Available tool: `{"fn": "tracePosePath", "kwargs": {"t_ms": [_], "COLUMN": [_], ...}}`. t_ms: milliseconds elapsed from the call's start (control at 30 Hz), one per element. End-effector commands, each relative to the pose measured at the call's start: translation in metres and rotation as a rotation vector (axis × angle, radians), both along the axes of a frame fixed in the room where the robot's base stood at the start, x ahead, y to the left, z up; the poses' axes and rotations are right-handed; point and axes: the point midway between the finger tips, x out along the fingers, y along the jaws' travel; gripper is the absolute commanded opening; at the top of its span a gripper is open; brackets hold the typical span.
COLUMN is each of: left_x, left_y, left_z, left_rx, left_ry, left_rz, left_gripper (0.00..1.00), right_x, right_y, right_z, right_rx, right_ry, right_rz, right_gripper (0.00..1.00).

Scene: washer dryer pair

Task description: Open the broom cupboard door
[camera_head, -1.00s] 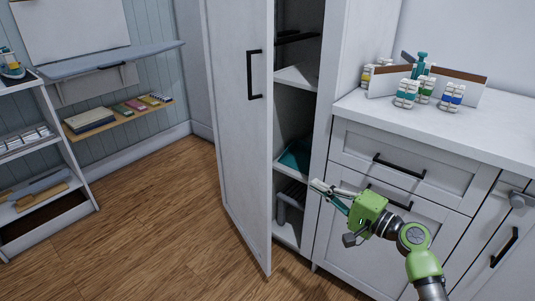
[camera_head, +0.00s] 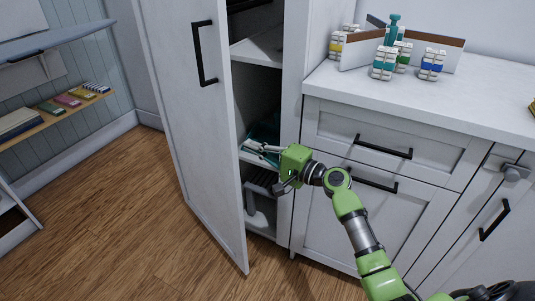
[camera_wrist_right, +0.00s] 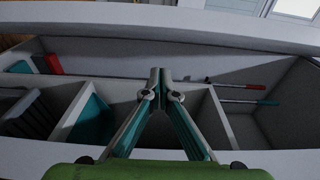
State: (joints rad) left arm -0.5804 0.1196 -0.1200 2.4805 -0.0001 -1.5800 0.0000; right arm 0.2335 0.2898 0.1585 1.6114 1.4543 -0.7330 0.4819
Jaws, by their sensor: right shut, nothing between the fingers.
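The broom cupboard door (camera_head: 190,130) is white and stands ajar, swung out from the cupboard (camera_head: 292,120). Its black bar handle (camera_head: 203,53) is on the outer face, with nothing on it. My right gripper (camera_head: 248,147) is shut and empty, at the cupboard's opening behind the door's free edge. It points left toward the door's inner side; contact is not clear. In the right wrist view the shut fingers (camera_wrist_right: 160,76) stand before the shelf compartments, with a pale panel across the top. My left gripper is not in view.
Inside the cupboard are shelves (camera_head: 262,48) and a teal item (camera_head: 263,130). A drawer unit (camera_head: 380,215) with a white counter (camera_head: 440,105) stands right of it. The wooden floor (camera_head: 110,220) left of the door is clear.

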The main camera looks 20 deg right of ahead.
Motion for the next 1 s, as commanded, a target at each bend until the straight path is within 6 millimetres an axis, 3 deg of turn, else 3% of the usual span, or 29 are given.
{"fn": "tracePosePath", "kwargs": {"t_ms": [67,333,1000], "left_x": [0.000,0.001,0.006], "left_y": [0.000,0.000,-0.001], "left_z": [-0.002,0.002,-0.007], "left_rx": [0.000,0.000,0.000], "left_ry": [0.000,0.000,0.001], "left_rz": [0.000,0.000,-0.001], "left_gripper": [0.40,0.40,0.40], "right_x": [0.014,0.001,-0.002], "right_y": [0.008,0.041,0.048], "right_z": [0.001,0.000,0.000], "right_rx": [0.001,-0.001,0.000], "right_ry": [-0.002,-0.001,0.001], "right_rz": [0.001,0.001,-0.011], "right_gripper": [0.00,0.00,0.00]}}
